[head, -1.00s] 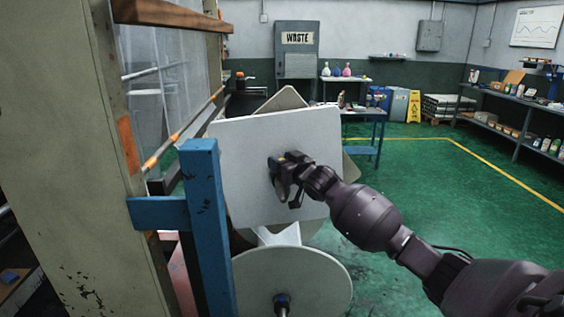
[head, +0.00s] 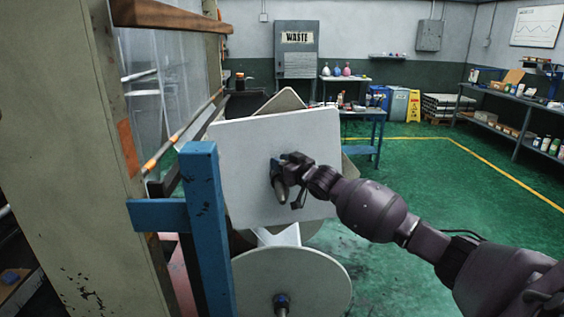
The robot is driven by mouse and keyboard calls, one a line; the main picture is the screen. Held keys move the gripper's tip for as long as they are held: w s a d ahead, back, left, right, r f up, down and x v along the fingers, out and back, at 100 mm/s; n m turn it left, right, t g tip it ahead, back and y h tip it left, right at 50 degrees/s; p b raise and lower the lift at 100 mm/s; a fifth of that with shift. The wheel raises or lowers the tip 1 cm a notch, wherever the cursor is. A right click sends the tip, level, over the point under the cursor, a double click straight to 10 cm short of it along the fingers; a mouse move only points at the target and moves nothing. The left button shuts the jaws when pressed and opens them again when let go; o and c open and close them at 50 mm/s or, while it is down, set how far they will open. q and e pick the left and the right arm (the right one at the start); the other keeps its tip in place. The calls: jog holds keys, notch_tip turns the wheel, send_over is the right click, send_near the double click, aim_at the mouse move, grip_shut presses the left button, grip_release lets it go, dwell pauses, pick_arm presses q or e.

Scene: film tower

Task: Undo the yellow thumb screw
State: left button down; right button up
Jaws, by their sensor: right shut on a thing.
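My right gripper (head: 280,176) is at the middle of the pale square plate (head: 240,150), its fingers closed at the plate's face. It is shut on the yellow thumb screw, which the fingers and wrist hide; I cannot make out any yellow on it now. How far the screw is turned cannot be seen. My left gripper is not in view.
A blue post with a side bar (head: 208,230) stands just left of the plate. Below is a round white reel flange (head: 310,275) with a dark hub. A blue table (head: 365,130) stands behind. Green floor to the right is open.

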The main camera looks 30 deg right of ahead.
jog(key=shift+a+r+n+y, duration=0.15)
jog(key=shift+a+n+y, duration=0.1)
jog(key=shift+n+y, duration=0.5)
jog(key=shift+y, duration=0.35)
jog(key=shift+d+g+y, duration=0.15)
jog(key=shift+g+y, duration=0.15)
jog(key=o, duration=0.9)
jog(key=shift+d, duration=0.1)
jog(key=shift+s, duration=0.1)
jog(key=shift+s+d+f, duration=0.2)
jog(key=shift+s+d, duration=0.05)
jog(key=shift+s, duration=0.3)
jog(key=shift+b+v, duration=0.3)
jog(key=shift+v, duration=4.45)
